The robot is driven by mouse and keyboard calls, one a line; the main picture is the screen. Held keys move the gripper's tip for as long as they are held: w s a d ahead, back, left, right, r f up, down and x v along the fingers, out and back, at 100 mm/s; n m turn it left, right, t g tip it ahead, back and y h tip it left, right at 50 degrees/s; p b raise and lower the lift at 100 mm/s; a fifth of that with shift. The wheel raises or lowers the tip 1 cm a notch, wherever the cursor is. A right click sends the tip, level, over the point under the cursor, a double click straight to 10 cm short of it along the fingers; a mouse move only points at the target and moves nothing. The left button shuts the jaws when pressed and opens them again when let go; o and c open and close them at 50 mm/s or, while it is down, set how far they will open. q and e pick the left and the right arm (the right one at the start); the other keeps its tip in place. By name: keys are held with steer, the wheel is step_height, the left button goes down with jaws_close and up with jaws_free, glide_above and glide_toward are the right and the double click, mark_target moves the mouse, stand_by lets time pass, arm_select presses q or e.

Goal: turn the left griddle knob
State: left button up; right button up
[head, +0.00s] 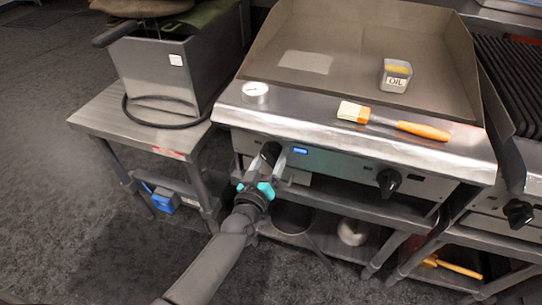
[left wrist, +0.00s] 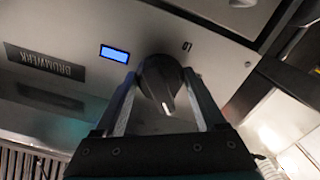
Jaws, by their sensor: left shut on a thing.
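The left griddle knob is a black knob (head: 271,153) on the front panel of the griddle (head: 340,150), in the head view. It also shows in the left wrist view (left wrist: 160,80), with a pale pointer mark near its tip. My left gripper (head: 276,160) is at the panel, one finger on each side of the knob, shut on it. In the wrist view the fingers flank the knob, partly hiding its sides. A second black knob (head: 389,181) sits farther right on the same panel. My right gripper is not in view.
A small lit blue display (head: 300,151) is just right of the left knob. A fryer on a metal side table (head: 110,118) stands left. A grill adjoins at right.

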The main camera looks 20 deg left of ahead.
arm_select(q)
steer(key=o, duration=1.1)
steer(key=shift+c, duration=0.2)
steer(key=shift+s, duration=0.5)
steer(key=s+p, duration=0.4)
steer(key=s, duration=1)
steer(key=shift+s+a, duration=0.15)
steer(key=shift+a, duration=0.1)
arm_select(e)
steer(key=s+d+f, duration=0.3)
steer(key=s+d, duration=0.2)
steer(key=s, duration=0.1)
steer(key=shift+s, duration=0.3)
